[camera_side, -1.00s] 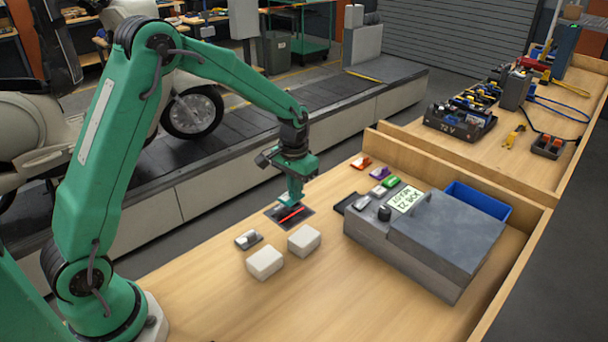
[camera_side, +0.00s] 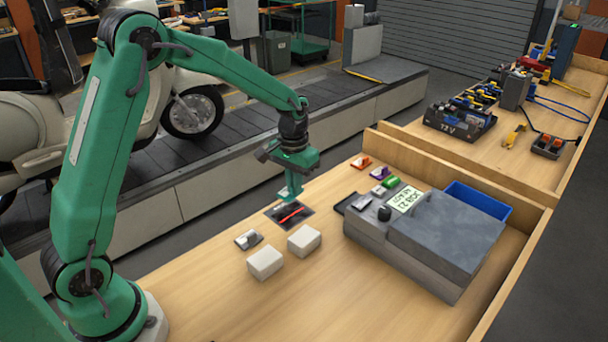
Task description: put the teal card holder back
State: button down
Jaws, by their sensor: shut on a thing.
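My gripper (camera_side: 291,187) is shut, pointing down a little above a dark square mat (camera_side: 277,222) on the wooden bench. A small teal piece, apparently the teal card holder (camera_side: 291,194), is at the fingertips. Its colour matches my gripper, so its outline is hard to tell. A red strip (camera_side: 291,215) lies across the mat below. Similar small holders stand near the grey box: orange (camera_side: 361,162), purple (camera_side: 380,173) and green (camera_side: 390,181).
Two pale blocks (camera_side: 265,262) (camera_side: 304,240) and a small grey-and-white piece (camera_side: 248,239) lie in front of the mat. The grey job box (camera_side: 445,235) and blue bin (camera_side: 476,200) stand to the right. The front of the bench is clear.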

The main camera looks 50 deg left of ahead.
jog(key=s+d+r+n, duration=0.1)
jog(key=s+d+n, duration=0.3)
jog(key=s+n, duration=0.4)
jog(key=s+d+r+n, duration=0.2)
jog(key=s+d+n, duration=0.3)
jog(key=s, duration=0.9)
jog(key=shift+s+n, duration=0.35)
jog(key=shift+n, duration=1.15)
jog(key=w+a+f, duration=0.1)
jog(key=a+f, duration=0.1)
jog(key=a, duration=0.1)
jog(key=w+a+f, duration=0.2)
jog(key=a, duration=0.2)
jog(key=w+a+f, duration=0.1)
jog(key=a+f, duration=0.1)
jog(key=a, duration=0.1)
jog(key=shift+w+a+f, duration=0.3)
jog(key=shift+f, duration=0.1)
jog(key=shift+f, duration=2)
jog(key=shift+f, duration=0.15)
